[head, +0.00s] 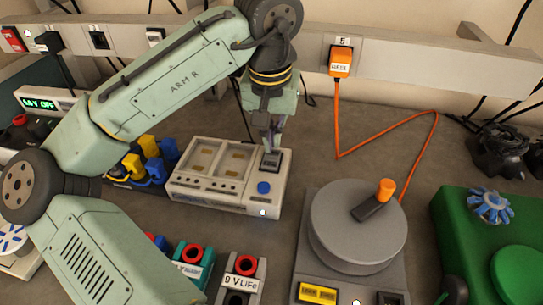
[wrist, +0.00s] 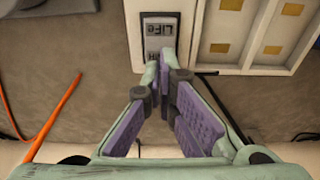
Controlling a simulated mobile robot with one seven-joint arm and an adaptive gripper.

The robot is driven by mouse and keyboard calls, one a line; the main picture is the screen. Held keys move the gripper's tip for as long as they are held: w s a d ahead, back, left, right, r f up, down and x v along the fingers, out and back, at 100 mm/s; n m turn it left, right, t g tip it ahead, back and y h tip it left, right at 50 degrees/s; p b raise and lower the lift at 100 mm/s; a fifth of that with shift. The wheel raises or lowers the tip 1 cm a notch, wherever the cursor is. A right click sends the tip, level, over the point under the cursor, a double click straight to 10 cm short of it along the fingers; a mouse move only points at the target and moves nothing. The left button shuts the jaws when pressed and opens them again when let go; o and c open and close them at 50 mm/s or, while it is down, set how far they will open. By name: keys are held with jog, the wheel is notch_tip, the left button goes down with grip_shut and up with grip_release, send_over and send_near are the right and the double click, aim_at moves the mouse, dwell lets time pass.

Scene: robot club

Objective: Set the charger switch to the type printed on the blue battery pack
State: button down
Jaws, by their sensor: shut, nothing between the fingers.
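The charger (head: 228,203) is a pale box with two bays in the middle of the bench. Its switch (head: 271,160) is a dark framed unit at the right end.
A grey pack marked "9 V LiFe" (head: 241,281) and a teal pack (head: 192,270) stand at the front. Yellow and blue parts (head: 152,163) sit left of the charger. A round grey turntable (head: 345,243) and a green case (head: 462,230) stand right. An orange cord (head: 385,132) crosses the back.

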aim_at(273, 154)
jog(key=shift+f+b, duration=0.6)
jog(key=shift+f, duration=0.45)
jog(key=shift+r, duration=0.1)
dwell(0.3)
notch_tip(273, 154, up, 3)
jog(key=p, duration=0.2)
jog(key=shift+f+p, duration=0.2)
jog(key=shift+p, duration=0.15)
jog(key=shift+r, duration=2.15)
